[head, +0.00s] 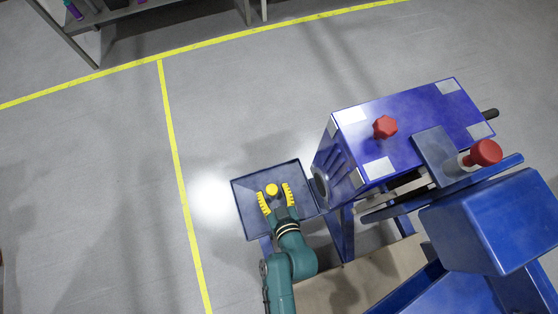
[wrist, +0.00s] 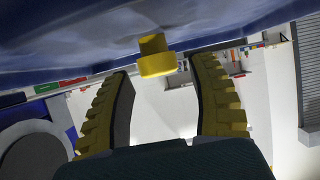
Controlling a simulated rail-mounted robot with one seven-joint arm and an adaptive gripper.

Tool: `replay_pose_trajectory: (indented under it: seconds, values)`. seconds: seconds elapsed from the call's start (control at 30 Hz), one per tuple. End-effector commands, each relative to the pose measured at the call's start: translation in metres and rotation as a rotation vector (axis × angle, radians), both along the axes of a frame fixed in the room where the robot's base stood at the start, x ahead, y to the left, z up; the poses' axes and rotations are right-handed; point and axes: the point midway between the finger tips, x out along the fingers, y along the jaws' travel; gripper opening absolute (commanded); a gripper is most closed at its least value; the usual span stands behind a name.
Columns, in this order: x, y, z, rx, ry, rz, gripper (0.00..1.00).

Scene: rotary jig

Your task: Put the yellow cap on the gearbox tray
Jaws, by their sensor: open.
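The small yellow cap (head: 272,189) is at the blue gearbox tray (head: 248,184), seen from above in the head view. In the wrist view, the cap (wrist: 156,66) shows against the tray's blue surface (wrist: 60,50), which fills the top of the picture. My gripper (head: 275,197) is open over the tray, with its yellow ribbed fingers on either side of the cap. A gap shows between the cap and each finger, so neither finger grips it. Whether the cap rests fully on the tray surface is hard to tell.
More blue fixture parts (head: 490,220) lie at the lower right. A shelf (head: 150,20) stands at the upper left. Grey floor with yellow lines (head: 170,130) is clear to the left.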

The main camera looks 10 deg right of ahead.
Motion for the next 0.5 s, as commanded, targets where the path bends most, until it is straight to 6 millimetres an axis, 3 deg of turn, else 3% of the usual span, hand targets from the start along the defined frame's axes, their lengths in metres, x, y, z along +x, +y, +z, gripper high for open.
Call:
replay_pose_trajectory:
  seconds: [0.3,0.5]
  values:
    - [-0.069,-0.017,0.031,0.001,0.004,-0.008,0.59]
    - [-0.097,-0.023,0.046,0.002,0.002,-0.004,0.59]
